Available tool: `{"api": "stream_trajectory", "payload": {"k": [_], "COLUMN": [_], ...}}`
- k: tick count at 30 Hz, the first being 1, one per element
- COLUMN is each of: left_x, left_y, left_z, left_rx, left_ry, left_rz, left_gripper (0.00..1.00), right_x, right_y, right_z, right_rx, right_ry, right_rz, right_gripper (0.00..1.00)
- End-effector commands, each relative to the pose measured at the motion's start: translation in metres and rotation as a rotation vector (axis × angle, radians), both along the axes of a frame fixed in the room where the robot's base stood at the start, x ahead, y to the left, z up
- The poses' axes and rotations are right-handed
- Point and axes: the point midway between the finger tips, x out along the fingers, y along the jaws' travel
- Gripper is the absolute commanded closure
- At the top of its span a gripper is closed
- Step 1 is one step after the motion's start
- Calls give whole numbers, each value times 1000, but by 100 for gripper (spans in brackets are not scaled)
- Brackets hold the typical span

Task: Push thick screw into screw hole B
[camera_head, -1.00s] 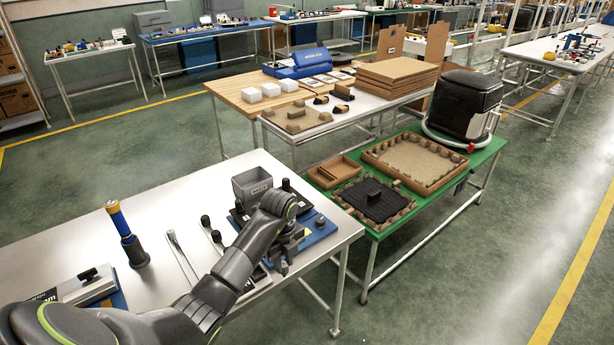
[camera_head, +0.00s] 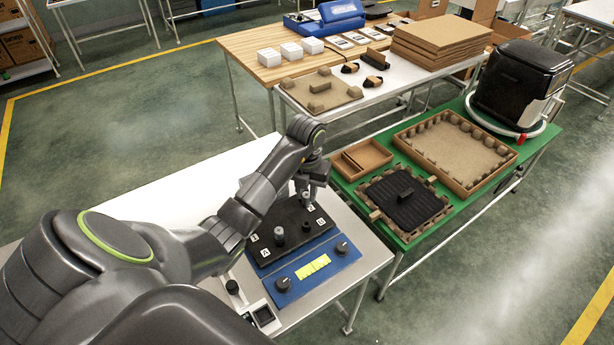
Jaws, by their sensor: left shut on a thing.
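A blue fixture with a black plate (camera_head: 268,254) sits near the right end of the front white table. Small white letter labels mark the plate; one reads A, and another near the right side looks like B. A dark upright post (camera_head: 279,236) stands on the plate, with another short one (camera_head: 305,226) to its right. My left gripper (camera_head: 308,196) is above the plate's far right part, pointing down and shut on what I take to be the thick screw, mostly hidden by the fingers. I cannot tell whether the screw touches a hole. My right gripper is not in view.
The fixture's front has two black knobs and a yellow-green display (camera_head: 313,266). A small switch box (camera_head: 262,315) and a black knob-topped thing (camera_head: 234,289) lie in front. A green table (camera_head: 405,236) with cardboard trays stands to the right. My arm hides much of the white table.

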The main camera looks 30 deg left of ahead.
Motion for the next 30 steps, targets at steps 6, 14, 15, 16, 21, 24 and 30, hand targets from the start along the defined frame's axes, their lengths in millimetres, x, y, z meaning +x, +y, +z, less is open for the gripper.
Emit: {"api": "stream_trajectory", "payload": {"k": [6, 14, 15, 16, 21, 24, 30], "left_x": [0, 0, 0, 0, 0, 0, 0], "left_y": [0, 0, 0, 0, 0, 0, 0], "left_z": [-8, -24, -26, -28, -38, -44, -56], "left_rx": [0, 0, 0, 0, 0, 0, 0], "left_ry": [0, -1, -1, -1, 0, 0, 0], "left_rz": [2, 3, 3, 3, 3, 3, 4], "left_gripper": [100, 100, 100, 100, 100, 100, 100], "right_x": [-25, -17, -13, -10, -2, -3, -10], "right_y": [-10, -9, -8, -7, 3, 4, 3], "right_z": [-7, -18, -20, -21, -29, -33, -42], "right_rx": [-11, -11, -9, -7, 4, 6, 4], "right_ry": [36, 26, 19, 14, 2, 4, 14], "right_rz": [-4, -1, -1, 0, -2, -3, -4], "right_gripper": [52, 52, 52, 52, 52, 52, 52]}}
